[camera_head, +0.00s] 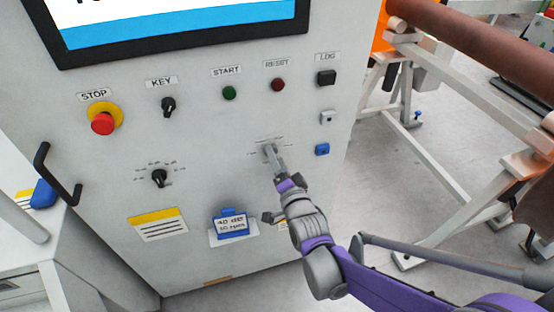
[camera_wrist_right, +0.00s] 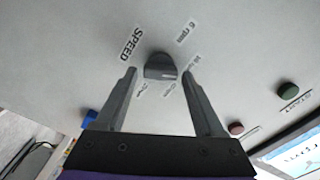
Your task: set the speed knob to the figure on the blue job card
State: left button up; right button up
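The speed knob (camera_wrist_right: 160,66) is a dark grey knob on the pale panel, with the word SPEED and several rpm marks around it. My right gripper (camera_wrist_right: 159,78) is open, with one finger on each side of the knob; I cannot tell if they touch it. In the head view my right gripper (camera_head: 272,152) covers most of the knob. The blue job card (camera_head: 231,224) sits low on the panel; its lower line seems to read 10 rpm, in small print. The knob's pointer setting is hard to read. My left gripper is not in view.
The panel also carries a red stop button (camera_head: 103,123), a key switch (camera_head: 168,105), another black knob (camera_head: 159,178), a green start button (camera_head: 229,93) and a dark red reset button (camera_head: 278,85). A handle (camera_head: 56,175) sticks out at left. A white frame (camera_head: 440,165) stands at right.

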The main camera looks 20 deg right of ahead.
jog(key=shift+o, duration=0.5)
jog(key=s, duration=1.1)
jog(key=shift+d+p, duration=0.15)
jog(key=shift+p, duration=0.3)
jog(key=s+d+n+g+p, duration=0.2)
jog(key=s+n+g+p, duration=0.8)
jog(key=s, duration=0.5)
jog(key=n+g, duration=0.1)
jog(key=g, duration=0.1)
jog(key=shift+s+f+n+g+h, duration=0.2)
jog(key=shift+s+n+g+h, duration=0.1)
jog(key=shift+s, duration=0.05)
dwell(0.3)
